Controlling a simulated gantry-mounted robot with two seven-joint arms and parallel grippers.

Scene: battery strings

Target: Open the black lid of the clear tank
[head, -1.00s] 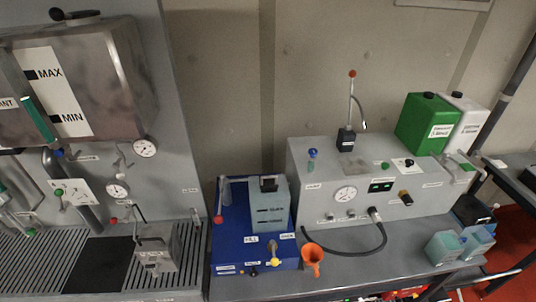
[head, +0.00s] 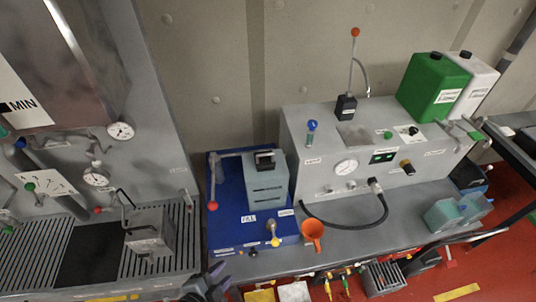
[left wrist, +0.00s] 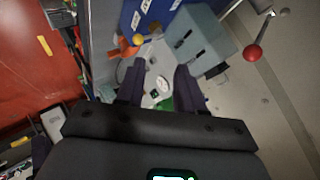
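The tank (head: 267,187) is a pale grey-teal box with dark level marks, standing on the blue unit (head: 228,230) in the head view. Its small black lid (head: 265,157) lies flat on top and looks shut. My left gripper (head: 218,277) is at the bottom edge of the head view, in front of and below the blue unit, apart from the tank. In the left wrist view its two dark fingers (left wrist: 158,85) are spread, with nothing between them. My right gripper is not in view.
A lever with a red knob (head: 212,205) stands left of the tank. A yellow-knobbed valve (head: 274,241) and an orange funnel (head: 312,231) are at the front. A grey console (head: 325,185) with a black hose (head: 350,226) stands to the right. A metal box (head: 150,238) sits on the left grating.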

